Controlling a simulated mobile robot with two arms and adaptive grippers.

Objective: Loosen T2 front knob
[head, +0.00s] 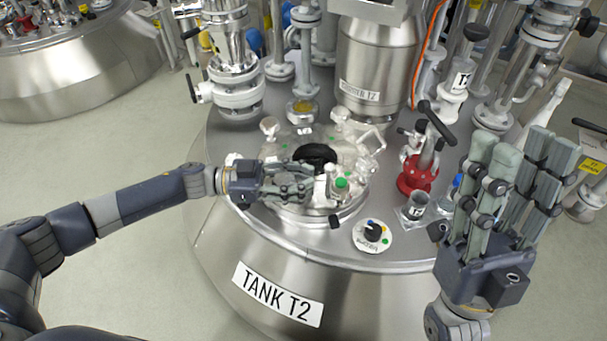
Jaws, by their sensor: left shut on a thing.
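The round hatch lid (350,200) sits on top of tank T2 (225,235), whose "TANK T2" label faces the front. My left gripper (312,188) reaches in from the left over the front of the lid. Its fingers are shut on the pale front knob (320,189), which they partly hide. I cannot tell how far the knob is turned. My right gripper (518,165) is open and empty, fingers pointing up, at the right above the tank's edge.
A black handle (315,153) stands mid-lid, with other pale knobs (268,127) around the rim. A selector dial (373,234), a red valve (416,176) and a small metal cup (415,207) lie to the right. Pipes and a steel vessel (375,60) crowd the back.

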